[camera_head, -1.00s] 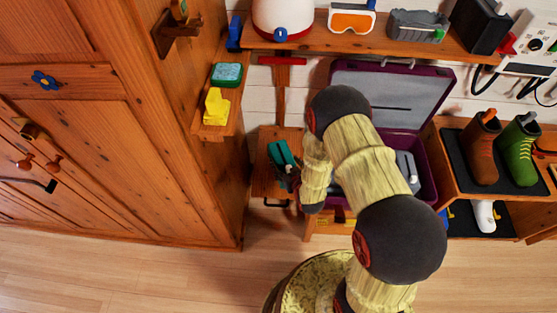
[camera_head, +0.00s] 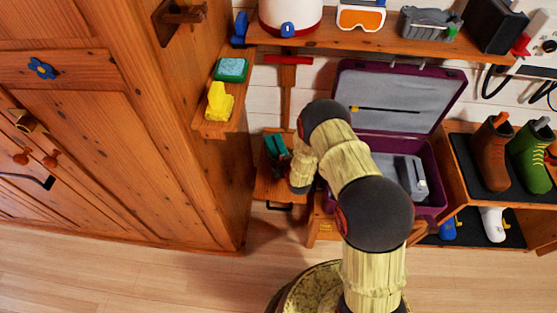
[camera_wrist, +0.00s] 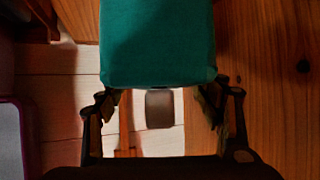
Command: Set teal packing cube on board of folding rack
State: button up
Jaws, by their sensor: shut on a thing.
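The teal packing cube (camera_head: 274,146) is in my gripper, left of the suitcase in the head view. In the wrist view the cube (camera_wrist: 158,45) fills the top middle, between and beyond the fingers. My gripper (camera_wrist: 163,95) is shut on it; the arm partly hides this in the head view. A wooden board (camera_head: 266,189) with a dark handle at its front lies below the cube. I cannot tell if cube and board touch. Wooden legs (camera_head: 318,228) of what looks like the folding rack show under the suitcase, partly hidden by my arm.
An open purple suitcase (camera_head: 437,163) stands right of my gripper, with a grey item inside. A wooden cabinet (camera_head: 120,150) is close on the left. A small shelf (camera_head: 209,129) holds a yellow item and a teal block. Boots (camera_head: 493,153) stand on a right-hand shelf.

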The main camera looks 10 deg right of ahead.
jog(key=shift+w+f, duration=0.35)
jog(key=shift+w+f+b, duration=0.15)
jog(key=shift+f+b, duration=0.35)
jog(key=shift+f, duration=0.4)
jog(key=shift+w+f+b, duration=0.1)
jog(key=shift+f+b, duration=0.4)
jog(key=shift+f, duration=0.4)
jog(key=shift+f, duration=0.2)
jog(key=o, duration=1.3)
